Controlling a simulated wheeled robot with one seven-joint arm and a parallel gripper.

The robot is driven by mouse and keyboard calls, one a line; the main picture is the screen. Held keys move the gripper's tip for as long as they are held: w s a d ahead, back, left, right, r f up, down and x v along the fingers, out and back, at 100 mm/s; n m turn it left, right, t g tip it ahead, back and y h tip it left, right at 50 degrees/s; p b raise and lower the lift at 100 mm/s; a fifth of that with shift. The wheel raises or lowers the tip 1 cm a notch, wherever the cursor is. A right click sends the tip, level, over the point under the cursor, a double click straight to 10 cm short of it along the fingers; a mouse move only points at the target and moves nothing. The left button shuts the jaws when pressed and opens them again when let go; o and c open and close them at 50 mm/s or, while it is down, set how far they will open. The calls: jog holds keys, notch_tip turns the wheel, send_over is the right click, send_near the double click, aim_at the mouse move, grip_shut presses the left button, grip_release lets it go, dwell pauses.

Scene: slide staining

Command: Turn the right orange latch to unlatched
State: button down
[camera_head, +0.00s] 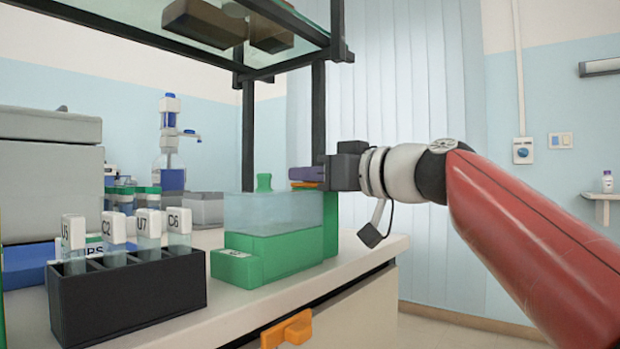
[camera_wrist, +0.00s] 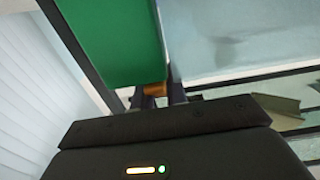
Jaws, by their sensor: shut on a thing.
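A box with a green base (camera_head: 290,255) and a clear bluish upper part (camera_head: 270,213) stands on the bench. It has a green knob on top. My gripper (camera_head: 322,175) is at the right side of this box. In the wrist view, my fingertips (camera_wrist: 157,99) are shut on a small orange latch (camera_wrist: 155,89) beside the green surface. A bit of orange (camera_head: 303,173) also shows at the fingertips in the head view. The fingers hide part of the latch, and I cannot tell its exact angle.
A black rack (camera_head: 125,298) with several labelled slides stands at the front left. A dark shelf frame (camera_head: 318,110) rises behind the box. An orange handle (camera_head: 288,329) sticks out below the bench's front edge. The bench (camera_head: 345,262) is bare right of the box.

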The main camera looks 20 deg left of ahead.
jog(key=c, duration=1.4)
grip_release()
jog(key=b+v, duration=0.1)
jog(key=v, duration=0.6)
jog(key=shift+s+d, duration=0.2)
jog(key=shift+d, duration=0.15)
